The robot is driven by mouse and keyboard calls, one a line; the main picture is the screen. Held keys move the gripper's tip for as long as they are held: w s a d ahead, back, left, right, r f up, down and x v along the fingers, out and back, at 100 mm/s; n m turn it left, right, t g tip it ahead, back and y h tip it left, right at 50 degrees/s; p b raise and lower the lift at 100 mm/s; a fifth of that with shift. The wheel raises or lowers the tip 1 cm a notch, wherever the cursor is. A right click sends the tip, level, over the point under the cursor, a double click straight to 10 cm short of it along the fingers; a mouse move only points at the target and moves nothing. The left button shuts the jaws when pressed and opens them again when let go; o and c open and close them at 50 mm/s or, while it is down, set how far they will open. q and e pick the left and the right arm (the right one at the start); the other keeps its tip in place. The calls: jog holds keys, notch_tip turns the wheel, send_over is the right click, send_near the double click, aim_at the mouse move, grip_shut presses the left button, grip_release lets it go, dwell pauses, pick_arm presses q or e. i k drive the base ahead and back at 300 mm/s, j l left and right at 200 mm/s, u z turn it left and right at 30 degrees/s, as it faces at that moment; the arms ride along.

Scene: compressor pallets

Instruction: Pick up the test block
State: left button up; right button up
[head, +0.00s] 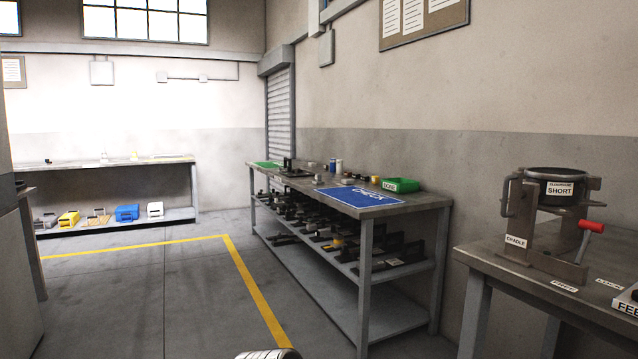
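I cannot pick out the test block for certain in the head view. Several small objects stand on the middle workbench (300,182), too small to name surely. A dark upright piece on a flat base (290,169) is near its far end. A small yellow-topped object (373,182) is near the wall side. Neither gripper shows; only a rounded pale metal part, probably mine, pokes in at the bottom edge.
The bench carries a blue mat (358,197) and a green bin (401,185); dark parts fill its shelf. At right, a table (490,262) holds a cradle stand (545,235) with a red-handled lever (591,227). Open floor (150,300) with a yellow line lies left.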

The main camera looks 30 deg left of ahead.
aim_at(318, 181)
jog(key=i+j+z, duration=0.15)
jog(key=j, duration=0.35)
jog(key=i+j+z, duration=0.1)
jog(key=i+j, duration=0.2)
jog(key=j, duration=0.25)
jog(key=i+j+z, duration=0.15)
jog(key=j, duration=0.45)
jog(key=i+j+z, duration=0.1)
jog(key=j, duration=0.45)
jog(key=i+j+z, duration=0.15)
jog(key=j, duration=0.45)
jog(key=i+j+z, duration=0.1)
jog(key=j, duration=0.5)
jog(key=i+j+z, duration=0.15)
jog(key=j, duration=0.45)
